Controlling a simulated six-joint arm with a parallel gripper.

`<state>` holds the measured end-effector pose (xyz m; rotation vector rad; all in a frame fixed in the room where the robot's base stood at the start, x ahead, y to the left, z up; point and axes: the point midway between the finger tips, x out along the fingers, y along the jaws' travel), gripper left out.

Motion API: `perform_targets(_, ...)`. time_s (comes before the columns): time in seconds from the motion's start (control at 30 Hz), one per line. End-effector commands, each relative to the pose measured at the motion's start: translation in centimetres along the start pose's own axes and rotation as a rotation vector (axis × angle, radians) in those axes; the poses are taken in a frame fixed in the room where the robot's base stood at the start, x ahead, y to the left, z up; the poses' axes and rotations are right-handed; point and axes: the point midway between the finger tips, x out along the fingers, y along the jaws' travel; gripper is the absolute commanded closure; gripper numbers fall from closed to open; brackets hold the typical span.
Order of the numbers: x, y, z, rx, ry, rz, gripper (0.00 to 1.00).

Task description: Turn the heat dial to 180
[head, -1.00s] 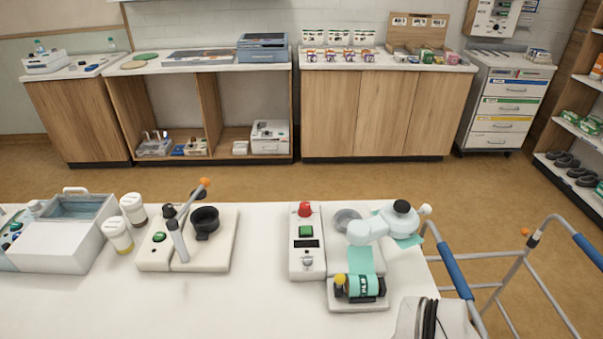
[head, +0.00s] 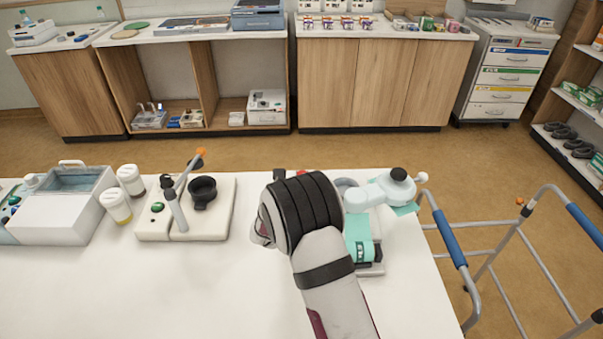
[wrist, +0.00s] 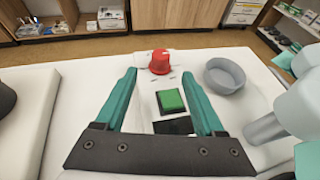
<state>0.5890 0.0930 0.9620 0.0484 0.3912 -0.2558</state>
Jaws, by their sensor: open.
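The red heat dial (wrist: 162,61) sits at the far end of a white control panel (wrist: 146,127) in the wrist view, with tick marks around it. A green square button (wrist: 170,101) and a dark display (wrist: 173,126) lie on the panel nearer to me. My gripper (wrist: 166,80) is open, its two teal fingers spread on either side of the panel, with the dial beyond and between the fingertips. Nothing is held. In the head view my arm covers most of the panel and hides the gripper's fingers. I cannot read any numbers at the dial.
Left on the white table (head: 80,290) are a device with a black cup (head: 203,194), white bottles (head: 116,206) and a bath (head: 70,205).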

Motion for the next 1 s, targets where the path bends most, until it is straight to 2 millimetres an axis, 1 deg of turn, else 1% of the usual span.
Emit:
perform_targets(0.03,1.6,-0.2,-0.1,0.001,0.000,-0.003,0.29)
perform_targets(0.1,3.6,-0.1,-0.1,0.001,0.000,-0.003,0.29)
perform_targets(0.2,5.9,-0.1,-0.1,0.002,0.000,-0.003,0.29)
perform_targets(0.3,7.4,-0.1,0.0,0.002,0.000,-0.003,0.29)
perform_targets(0.4,8.3,-0.1,0.0,0.002,0.000,-0.003,0.29)
perform_targets(0.5,8.8,-0.1,0.0,0.002,0.000,-0.002,0.29)
perform_targets(0.73,8.8,-0.1,0.0,0.003,0.000,-0.002,0.29)
perform_targets(0.87,8.8,-0.1,0.1,0.003,0.000,-0.002,0.52)
perform_targets(0.9,8.8,-0.1,0.1,0.003,0.000,-0.002,0.60)
perform_targets(0.97,8.8,-0.1,0.1,0.003,0.000,-0.002,0.70)
perform_targets(1.0,8.8,-0.1,0.1,0.003,0.000,-0.002,0.78)
